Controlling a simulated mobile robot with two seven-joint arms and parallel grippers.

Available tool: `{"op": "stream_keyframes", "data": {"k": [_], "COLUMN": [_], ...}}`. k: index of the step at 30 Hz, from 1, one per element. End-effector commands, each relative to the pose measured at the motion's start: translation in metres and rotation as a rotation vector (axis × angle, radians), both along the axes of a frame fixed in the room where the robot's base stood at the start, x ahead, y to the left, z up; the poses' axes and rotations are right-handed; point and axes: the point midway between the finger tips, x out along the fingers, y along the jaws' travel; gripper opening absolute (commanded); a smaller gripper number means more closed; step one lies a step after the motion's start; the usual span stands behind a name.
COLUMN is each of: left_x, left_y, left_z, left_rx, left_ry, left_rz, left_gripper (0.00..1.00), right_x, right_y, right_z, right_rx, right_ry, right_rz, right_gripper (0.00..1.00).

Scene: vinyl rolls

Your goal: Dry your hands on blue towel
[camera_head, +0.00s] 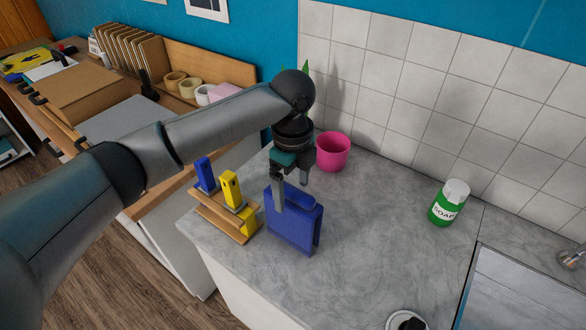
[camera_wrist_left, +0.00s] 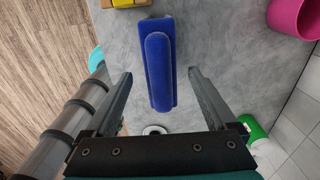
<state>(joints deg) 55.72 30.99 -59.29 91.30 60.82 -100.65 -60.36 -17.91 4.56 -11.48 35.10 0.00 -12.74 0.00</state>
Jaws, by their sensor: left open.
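The blue towel (camera_head: 293,226) hangs folded over a stand on the grey counter, its long side facing the front left. In the left wrist view the towel (camera_wrist_left: 158,70) lies between my two fingers, its rounded top toward the camera. My left gripper (camera_head: 292,197) is open, pointing down at the towel's top, one finger in front of it and one behind. In the left wrist view the gripper (camera_wrist_left: 160,73) has a gap on each side of the towel, and no contact shows. My right gripper is out of view.
A wooden holder (camera_head: 216,214) with blue- and yellow-handled tools stands close left of the towel. A pink cup (camera_head: 333,151) is behind it. A green soap bottle (camera_head: 449,203) stands to the right, near a sink (camera_head: 520,290). The counter between towel and soap is clear.

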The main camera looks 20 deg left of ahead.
Motion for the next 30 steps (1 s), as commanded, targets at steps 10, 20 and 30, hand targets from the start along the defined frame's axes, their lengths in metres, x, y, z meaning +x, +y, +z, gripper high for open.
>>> {"op": "stream_keyframes", "data": {"k": [10,20,30], "left_x": [-0.001,0.000,0.000], "left_y": [-0.001,0.000,0.000], "left_z": [-0.064,-0.083,-0.082], "left_rx": [-0.001,0.001,0.000], "left_ry": [0.001,-0.001,-0.001], "left_rz": [0.000,-0.001,-0.001], "left_gripper": [0.90,0.90,0.74], "right_x": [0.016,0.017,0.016], "right_y": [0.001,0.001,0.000], "right_z": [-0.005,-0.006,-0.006], "right_rx": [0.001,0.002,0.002], "right_ry": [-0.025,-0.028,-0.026], "right_rz": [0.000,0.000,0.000], "right_gripper": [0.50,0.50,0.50]}}
